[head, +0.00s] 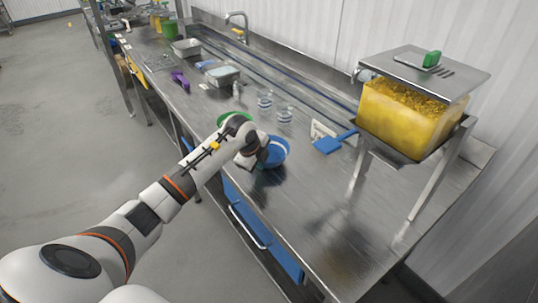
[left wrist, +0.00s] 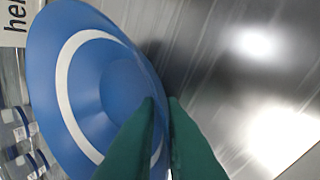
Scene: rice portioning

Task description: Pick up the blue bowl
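The blue bowl (head: 277,152) is at the middle of the steel counter, at the end of my left arm. In the left wrist view the bowl (left wrist: 90,85) fills the left half, its inside with a white ring facing the camera. My left gripper (head: 262,157) is at the bowl's near side. Its green fingers (left wrist: 162,105) are close together with the bowl's rim between them, one finger over the inside and one outside. The arm hides part of the bowl in the head view. I cannot tell surely whether the bowl touches the counter. My right gripper is not in view.
A green bowl (head: 236,119) sits just behind my wrist. Clear containers (head: 285,113), a blue scoop-like tool (head: 330,144) and a yellow-filled dispenser (head: 413,112) on a stand are nearby. The counter's front right (head: 325,225) is clear.

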